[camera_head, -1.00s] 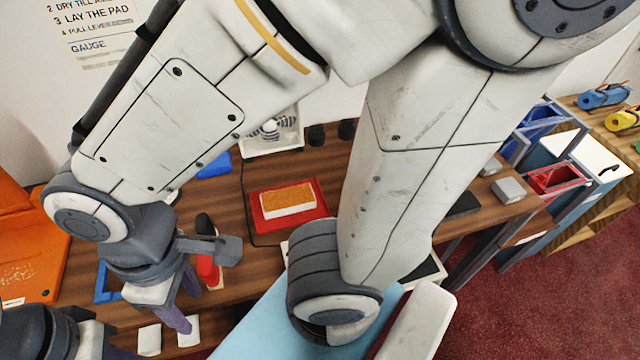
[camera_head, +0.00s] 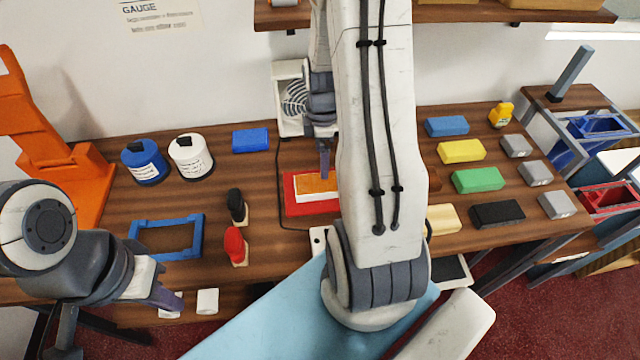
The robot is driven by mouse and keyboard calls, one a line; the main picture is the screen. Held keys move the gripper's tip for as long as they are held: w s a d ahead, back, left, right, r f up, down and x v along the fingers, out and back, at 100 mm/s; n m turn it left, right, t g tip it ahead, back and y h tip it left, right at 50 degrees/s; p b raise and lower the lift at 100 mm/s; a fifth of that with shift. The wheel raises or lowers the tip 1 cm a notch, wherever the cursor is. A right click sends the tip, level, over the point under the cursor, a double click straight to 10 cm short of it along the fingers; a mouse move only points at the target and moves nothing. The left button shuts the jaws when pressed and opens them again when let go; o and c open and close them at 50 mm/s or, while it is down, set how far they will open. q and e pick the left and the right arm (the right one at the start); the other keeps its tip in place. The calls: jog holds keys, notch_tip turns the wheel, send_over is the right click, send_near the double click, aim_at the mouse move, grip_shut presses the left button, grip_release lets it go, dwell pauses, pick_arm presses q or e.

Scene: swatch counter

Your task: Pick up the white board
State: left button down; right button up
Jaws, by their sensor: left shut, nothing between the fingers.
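A flat white board (camera_head: 317,196) shows beneath an orange layer on the red mat (camera_head: 291,203). A second white panel (camera_head: 286,72), with a striped pattern, stands at the back wall. I cannot tell which of these is the task's board. My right gripper (camera_head: 325,172) hangs fingers-down over the back of the red mat, close above the orange layer. Its finger gap is not visible, and my arm hides the mat's right side. My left gripper (camera_head: 166,296) is shut and empty at the table's front left edge, beside two small white blocks (camera_head: 207,301).
A blue frame (camera_head: 142,225), a black-handled stamp (camera_head: 237,208) and a red-handled one (camera_head: 236,247) stand left of the mat. Blue (camera_head: 145,162) and white (camera_head: 190,157) jars stand behind. Several coloured blocks (camera_head: 478,180) lie right. A shelf (camera_head: 470,13) overhangs the back.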

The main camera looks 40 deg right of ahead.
send_over(322, 183)
jog(key=f, duration=0.5)
jog(key=shift+s+d+f+p, duration=0.15)
jog(key=shift+d+f+p, duration=0.05)
jog(key=shift+d+p, duration=0.15)
jog(key=f, duration=0.1)
jog(key=f+p, duration=0.1)
jog(key=f, duration=0.2)
jog(key=shift+w+a+f+p, duration=0.15)
jog(key=shift+w+a+p, duration=0.05)
jog(key=shift+a+p, duration=0.15)
jog(key=shift+f, duration=0.6)
jog(key=c, duration=1.2)
